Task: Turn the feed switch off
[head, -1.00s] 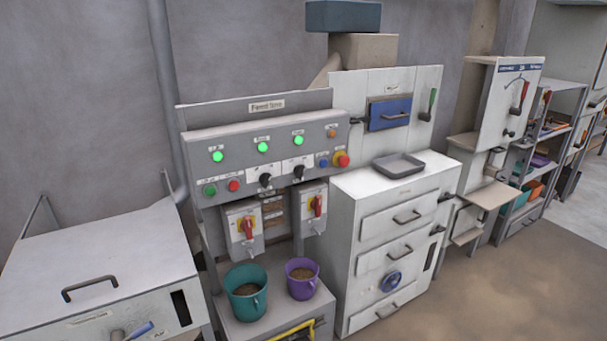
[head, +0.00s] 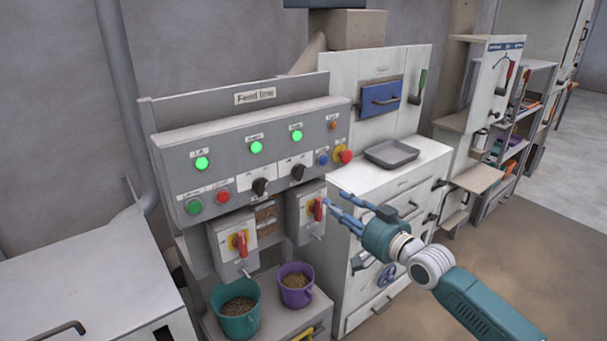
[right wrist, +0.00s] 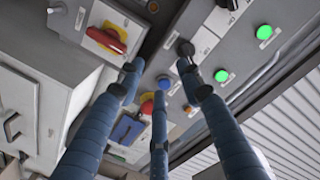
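The "Feed line" panel (head: 255,140) carries two black rotary knobs, a left one (head: 260,187) and a right one (head: 298,172). Below hang two switch boxes with red handles on yellow plates, a left one (head: 240,244) and a right one (head: 318,209). Both red handles stand about upright in the head view. I cannot read which is the feed switch. My right gripper (head: 340,204) is open and empty, its blue fingers just right of the right red handle. In the right wrist view its fingers (right wrist: 158,78) are spread, with that handle (right wrist: 108,39) beyond them. My left gripper is out of view.
Three green lamps (head: 256,147) glow on the panel. A teal bucket (head: 236,322) and a purple bucket (head: 297,297) with pellets stand below the switches. A white cabinet with a grey tray (head: 392,154) stands to the right. A red button (head: 346,156) sits at the panel's right end.

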